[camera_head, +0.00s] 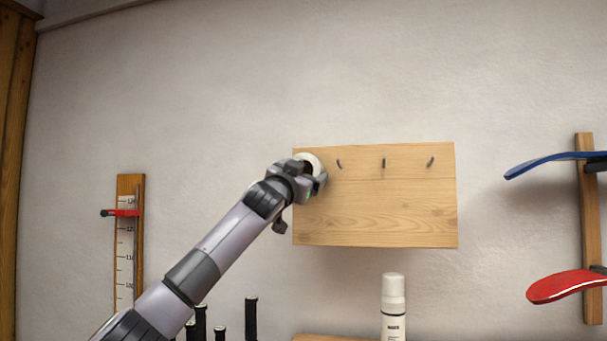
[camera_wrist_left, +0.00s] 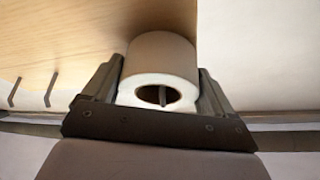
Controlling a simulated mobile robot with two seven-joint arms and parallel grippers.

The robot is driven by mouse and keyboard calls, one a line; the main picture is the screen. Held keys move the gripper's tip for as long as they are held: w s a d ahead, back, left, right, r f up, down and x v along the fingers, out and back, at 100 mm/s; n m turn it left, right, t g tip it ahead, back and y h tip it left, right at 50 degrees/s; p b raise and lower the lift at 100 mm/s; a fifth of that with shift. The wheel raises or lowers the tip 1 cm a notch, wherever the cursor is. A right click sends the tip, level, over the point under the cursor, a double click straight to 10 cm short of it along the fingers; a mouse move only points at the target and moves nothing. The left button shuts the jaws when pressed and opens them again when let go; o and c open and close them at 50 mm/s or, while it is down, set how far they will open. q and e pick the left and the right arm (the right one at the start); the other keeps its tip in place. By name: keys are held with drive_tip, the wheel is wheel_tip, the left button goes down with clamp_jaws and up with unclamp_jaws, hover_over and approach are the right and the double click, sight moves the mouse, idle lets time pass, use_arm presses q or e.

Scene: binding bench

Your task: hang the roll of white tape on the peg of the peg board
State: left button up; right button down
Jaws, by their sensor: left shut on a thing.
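The roll of white tape (camera_head: 310,160) is at the upper left corner of the wooden peg board (camera_head: 375,215). My left gripper (camera_head: 316,180) is shut on the roll and partly covers it in the head view. In the left wrist view the white roll (camera_wrist_left: 160,55) sits between the two fingers, close to the board (camera_wrist_left: 70,35). A thin dark bar, which looks like a peg (camera_wrist_left: 162,97), shows inside its hole. Three bare pegs (camera_head: 383,162) show to the right of the roll in the head view. My right gripper is not in view.
A white bottle (camera_head: 393,305) stands below the board. Several dark upright handles (camera_head: 251,318) are at the bottom. A ruled wooden strip with a red slider (camera_head: 122,213) hangs at left. Blue (camera_head: 550,162) and red (camera_head: 565,287) curved pieces are on a rack at right.

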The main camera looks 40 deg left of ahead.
use_arm(q)
drive_tip(key=shift+f, duration=0.2)
drive_tip(key=o, duration=0.8)
drive_tip(key=shift+s, duration=0.1)
drive_tip(key=s+d+b, duration=0.1)
drive_tip(key=s, duration=0.2)
drive_tip(key=s+d+b, duration=0.1)
drive_tip(key=s+d, duration=0.1)
drive_tip(key=s+d+b, duration=0.1)
drive_tip(key=s, duration=0.2)
drive_tip(key=shift+s+d+r+b, duration=0.15)
drive_tip(key=shift+s+d+b, duration=0.15)
drive_tip(key=shift+d+b, duration=0.1)
idle(0.6)
